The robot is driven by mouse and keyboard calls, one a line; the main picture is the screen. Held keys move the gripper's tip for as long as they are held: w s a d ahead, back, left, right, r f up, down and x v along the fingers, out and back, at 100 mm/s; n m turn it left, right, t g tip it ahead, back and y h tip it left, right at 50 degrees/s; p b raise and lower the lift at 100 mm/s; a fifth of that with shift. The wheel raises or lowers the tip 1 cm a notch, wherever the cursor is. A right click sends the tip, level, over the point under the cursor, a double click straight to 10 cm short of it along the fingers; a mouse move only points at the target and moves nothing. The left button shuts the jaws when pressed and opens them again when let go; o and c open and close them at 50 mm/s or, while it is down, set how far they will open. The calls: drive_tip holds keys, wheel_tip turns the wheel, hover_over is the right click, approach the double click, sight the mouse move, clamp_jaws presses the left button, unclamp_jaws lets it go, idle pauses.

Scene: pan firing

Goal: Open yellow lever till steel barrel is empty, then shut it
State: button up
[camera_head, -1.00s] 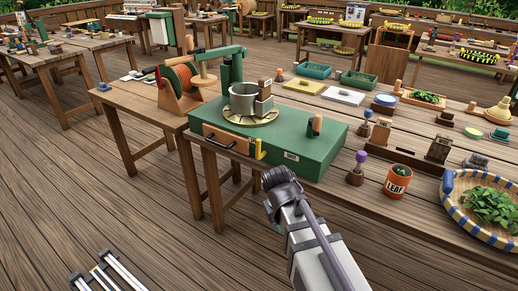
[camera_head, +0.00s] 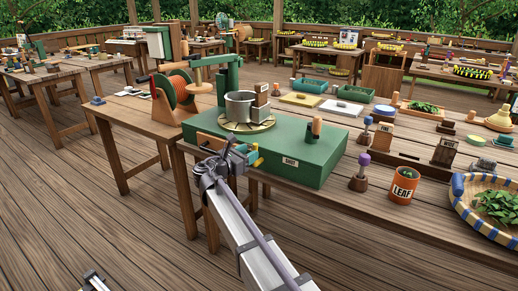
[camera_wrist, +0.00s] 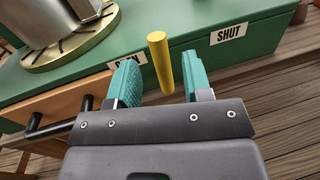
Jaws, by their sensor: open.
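The steel barrel (camera_head: 239,106) stands upright on a round slotted plate on the green box (camera_head: 315,172); its lower side shows in the wrist view (camera_wrist: 45,20). What is inside it cannot be seen. The yellow lever (camera_wrist: 160,62) is a short rod at the front of the green box, between an OPEN label (camera_wrist: 128,60), partly hidden by a finger, and a SHUT label (camera_wrist: 229,34). My gripper (camera_wrist: 161,82) is open, with its two teal fingers on either side of the lever and visible gaps. In the head view my gripper (camera_head: 252,157) is at the box's front edge.
A drawer front with a dark handle (camera_wrist: 45,122) is left of my gripper. A wooden peg (camera_head: 316,127) stands on the green box. A purple-knobbed piece (camera_head: 361,170), an orange LEAF pot (camera_head: 403,186) and a woven basket (camera_head: 488,208) sit to the right.

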sight(259, 163)
drive_tip(key=x, duration=0.5)
drive_tip(key=shift+w+d, duration=0.25)
drive_tip(key=shift+c, duration=0.2)
clamp_jaws()
